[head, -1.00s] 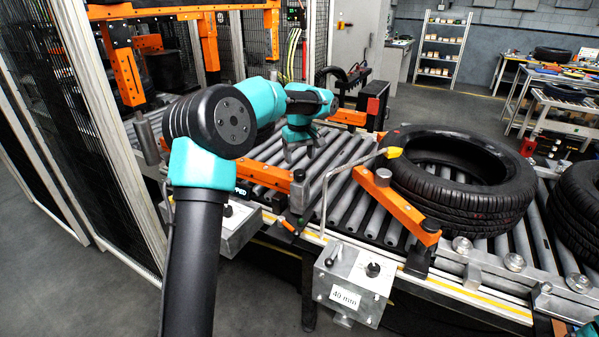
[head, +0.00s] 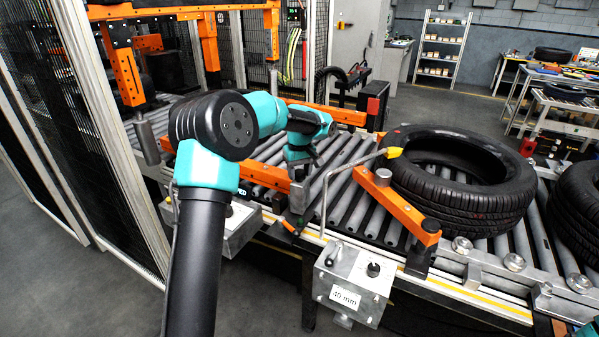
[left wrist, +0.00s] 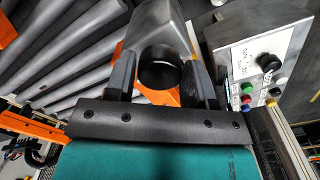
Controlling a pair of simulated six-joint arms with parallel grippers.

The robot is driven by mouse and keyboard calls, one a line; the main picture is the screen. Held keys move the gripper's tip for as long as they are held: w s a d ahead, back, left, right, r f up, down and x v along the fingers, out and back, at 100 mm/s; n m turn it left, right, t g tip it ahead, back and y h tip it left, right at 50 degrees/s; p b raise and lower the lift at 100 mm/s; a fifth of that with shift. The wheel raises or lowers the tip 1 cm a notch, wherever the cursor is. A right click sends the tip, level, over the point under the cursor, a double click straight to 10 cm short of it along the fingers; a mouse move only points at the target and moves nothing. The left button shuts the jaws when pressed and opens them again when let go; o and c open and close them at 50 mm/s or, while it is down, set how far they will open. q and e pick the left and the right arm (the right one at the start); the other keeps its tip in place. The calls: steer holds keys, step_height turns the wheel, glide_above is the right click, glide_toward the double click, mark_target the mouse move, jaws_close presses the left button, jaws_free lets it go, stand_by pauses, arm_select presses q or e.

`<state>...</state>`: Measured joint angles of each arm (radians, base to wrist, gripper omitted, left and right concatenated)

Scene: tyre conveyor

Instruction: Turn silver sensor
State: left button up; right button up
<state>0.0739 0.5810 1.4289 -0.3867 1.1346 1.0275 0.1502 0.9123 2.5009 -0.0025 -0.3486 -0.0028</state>
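The silver sensor (head: 298,195) stands on the orange bar at the near edge of the roller conveyor, left of centre in the head view. Its top is hidden there by my left gripper (head: 303,168), which has come down over it. In the left wrist view, the sensor's grey body with a dark round end (left wrist: 160,68) lies between the two fingers of my left gripper (left wrist: 162,80). The fingers are spread on either side of it, and firm contact does not show. My right gripper is not in view.
A tyre (head: 462,178) lies on the rollers to the right. A control box marked 40 mm (head: 352,285) hangs in front. Another control box (head: 240,228) shows at left, with knob and buttons in the left wrist view (left wrist: 262,75). A bent rod (head: 325,200) stands close right of the sensor.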

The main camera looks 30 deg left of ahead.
arm_select(q)
steer(key=c, duration=0.5)
steer(key=shift+m, duration=0.8)
steer(key=o, duration=0.9)
steer(key=shift+o, duration=0.2)
step_height(320, 180, up, 18)
steer(key=shift+f, duration=0.25)
